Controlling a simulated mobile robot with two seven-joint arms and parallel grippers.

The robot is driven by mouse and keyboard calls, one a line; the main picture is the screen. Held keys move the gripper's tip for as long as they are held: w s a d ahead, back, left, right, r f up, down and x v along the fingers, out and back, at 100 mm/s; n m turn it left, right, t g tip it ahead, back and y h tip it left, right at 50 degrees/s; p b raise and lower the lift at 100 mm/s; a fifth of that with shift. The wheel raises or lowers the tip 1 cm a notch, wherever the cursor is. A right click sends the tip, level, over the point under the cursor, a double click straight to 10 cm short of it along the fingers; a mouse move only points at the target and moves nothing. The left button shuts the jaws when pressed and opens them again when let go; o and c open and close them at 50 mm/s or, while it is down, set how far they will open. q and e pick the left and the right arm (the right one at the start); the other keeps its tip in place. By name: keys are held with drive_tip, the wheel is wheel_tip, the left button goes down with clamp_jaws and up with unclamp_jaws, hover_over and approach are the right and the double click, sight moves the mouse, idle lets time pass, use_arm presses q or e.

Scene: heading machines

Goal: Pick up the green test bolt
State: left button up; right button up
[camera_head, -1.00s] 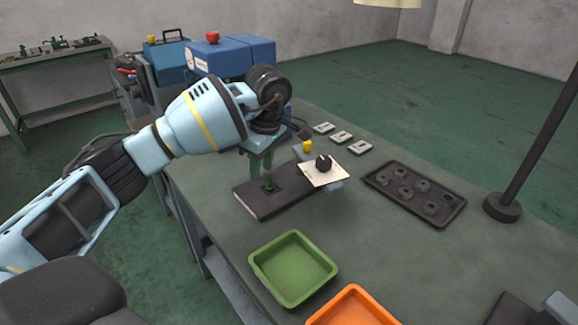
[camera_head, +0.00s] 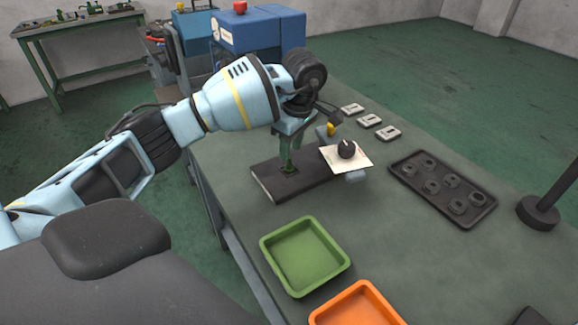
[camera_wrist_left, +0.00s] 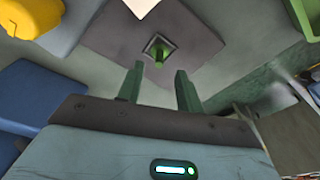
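The green test bolt (camera_head: 289,169) stands in a square socket in a dark flat plate (camera_head: 268,185) on the workbench. In the left wrist view the bolt (camera_wrist_left: 158,52) shows in its socket just beyond my fingertips. My left gripper (camera_head: 290,152) points down above the bolt. In the wrist view the left gripper (camera_wrist_left: 158,76) has its two green fingers apart, with nothing between them, and the bolt lines up with the gap. My right gripper is not in view.
A white panel with a black knob (camera_head: 347,149) stands right beside the plate. A green tray (camera_head: 268,262) and an orange tray (camera_head: 320,316) are in front. A black tray of round parts (camera_head: 412,200) lies to the right. A blue machine (camera_head: 258,37) stands behind.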

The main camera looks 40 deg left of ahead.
sight(289, 164)
use_arm(q)
drive_tip(key=shift+w+a+f, duration=0.1)
drive_tip(key=shift+a+f, duration=0.05)
drive_tip(key=shift+f, duration=1)
drive_tip(key=shift+a+f, duration=0.15)
drive_tip(key=shift+f, duration=0.95)
clamp_jaws()
